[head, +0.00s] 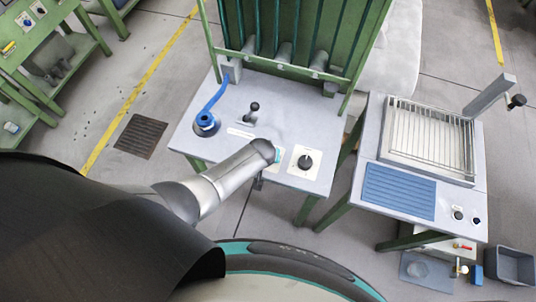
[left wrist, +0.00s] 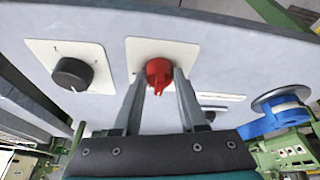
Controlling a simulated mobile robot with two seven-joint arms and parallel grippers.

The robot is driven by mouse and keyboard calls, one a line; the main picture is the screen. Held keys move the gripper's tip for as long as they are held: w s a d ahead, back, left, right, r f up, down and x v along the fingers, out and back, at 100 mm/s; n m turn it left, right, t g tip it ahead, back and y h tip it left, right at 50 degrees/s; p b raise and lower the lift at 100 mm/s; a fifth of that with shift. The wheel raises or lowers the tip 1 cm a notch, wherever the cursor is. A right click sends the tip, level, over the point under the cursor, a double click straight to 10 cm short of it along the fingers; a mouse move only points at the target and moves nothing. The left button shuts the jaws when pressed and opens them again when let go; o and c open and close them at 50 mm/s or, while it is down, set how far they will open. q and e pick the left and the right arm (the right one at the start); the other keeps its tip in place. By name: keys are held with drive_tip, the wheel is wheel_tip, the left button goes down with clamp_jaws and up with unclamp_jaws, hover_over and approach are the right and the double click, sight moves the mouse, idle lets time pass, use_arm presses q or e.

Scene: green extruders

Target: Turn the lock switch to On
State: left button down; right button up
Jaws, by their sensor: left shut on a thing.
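A red rotary switch (left wrist: 159,70) sits on a cream plate (left wrist: 150,50) on the grey panel in the left wrist view. My left gripper (left wrist: 158,84) has one finger on each side of the red knob and is shut on it. In the head view my left arm reaches to the panel's front and hides this knob; the fingers do not show clearly there. A black rotary knob (head: 304,161) on its own cream plate is to the right in the head view, and it also shows in the left wrist view (left wrist: 72,74). My right gripper is not in view.
The grey machine top (head: 216,150) carries a blue crank handle (head: 214,95) and a black-knobbed lever (head: 252,112). A second table with a metal grille (head: 430,138) and a blue mat (head: 399,191) stands to the right. A gap separates the tables.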

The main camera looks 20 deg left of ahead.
use_arm(q)
drive_tip(key=shift+c, duration=2.3)
unclamp_jaws()
drive_tip(key=p+v, duration=0.6)
drive_tip(key=v, duration=0.9)
